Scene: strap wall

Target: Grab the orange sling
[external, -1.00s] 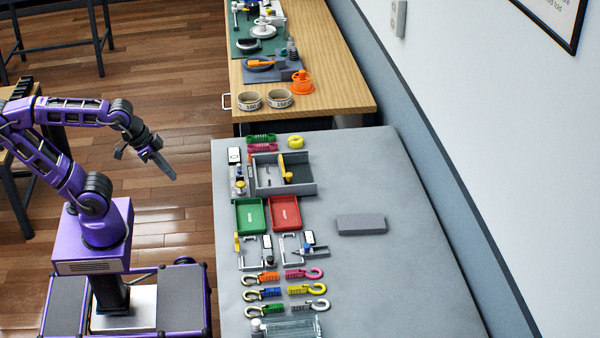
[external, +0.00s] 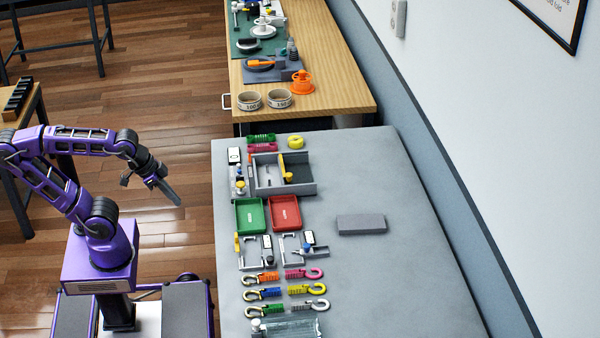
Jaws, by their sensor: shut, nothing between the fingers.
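A hook-shaped piece with an orange sleeve and a metal hook (external: 261,277) lies on the grey table, at the left of the back row of hooks. It is the only orange hook piece there and looks like the orange sling, though it is too small to be sure. My gripper (external: 177,200) is shut and empty. It hangs over the wooden floor, left of the table's edge, up and to the left of the orange piece and well apart from it.
Pink (external: 304,273), blue (external: 264,294), yellow (external: 308,289), green and grey hooks lie close by. Behind them are grey frames, a green tray (external: 251,229) and a red tray (external: 284,229). A grey block (external: 361,224) stands right; the table's right side is otherwise clear.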

